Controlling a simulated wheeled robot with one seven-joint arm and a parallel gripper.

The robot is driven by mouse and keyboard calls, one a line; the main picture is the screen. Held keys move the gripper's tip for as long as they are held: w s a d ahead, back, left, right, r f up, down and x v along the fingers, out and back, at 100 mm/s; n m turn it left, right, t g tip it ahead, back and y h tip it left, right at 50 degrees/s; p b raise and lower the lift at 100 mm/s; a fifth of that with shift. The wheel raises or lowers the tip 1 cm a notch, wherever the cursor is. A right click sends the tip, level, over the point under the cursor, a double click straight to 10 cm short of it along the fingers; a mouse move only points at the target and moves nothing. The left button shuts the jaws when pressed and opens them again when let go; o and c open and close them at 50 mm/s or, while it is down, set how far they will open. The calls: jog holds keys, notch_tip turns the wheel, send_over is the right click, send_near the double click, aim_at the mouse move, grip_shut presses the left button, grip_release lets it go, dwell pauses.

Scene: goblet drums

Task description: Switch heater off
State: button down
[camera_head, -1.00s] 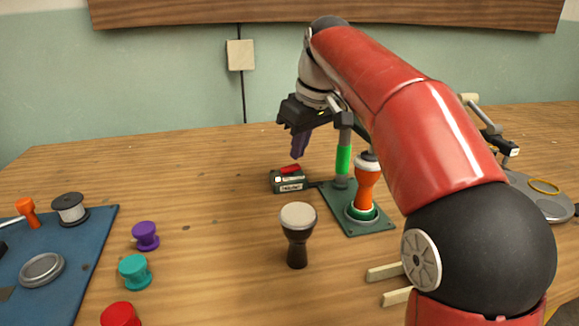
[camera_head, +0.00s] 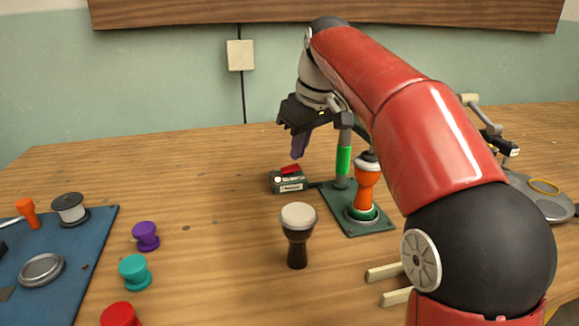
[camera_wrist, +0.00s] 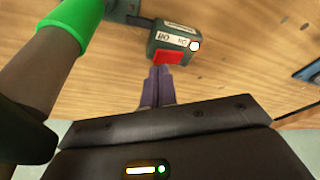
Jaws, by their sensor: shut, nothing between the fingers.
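The heater switch box (camera_head: 289,184) is a small dark green box with a red rocker (camera_head: 290,169) on top. In the wrist view the red rocker (camera_wrist: 169,57) sits beside a label with on and off marks, and a white round lamp (camera_wrist: 195,46) shows at the corner. My gripper (camera_head: 297,156) is shut and empty, its purple fingers pointing down just above the box. In the wrist view the fingertips (camera_wrist: 158,69) lie close to the rocker's near edge; I cannot tell whether they touch. The heater stand (camera_head: 366,227) is a green plate holding an orange drum (camera_head: 367,186).
A green-banded post (camera_head: 343,160) rises from the stand, close to my gripper's right. A dark goblet drum (camera_head: 298,235) with a pale top stands in front. Purple (camera_head: 145,236), teal (camera_head: 134,271) and red (camera_head: 120,315) spools stand left, beside a blue mat (camera_head: 75,275).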

aim_at(299, 166)
jog(key=shift+f+b, duration=0.65)
jog(key=shift+f, duration=0.3)
dwell(0.8)
notch_tip(299, 166, up, 5)
jog(key=p, duration=0.5)
jog(key=shift+r, duration=1.05)
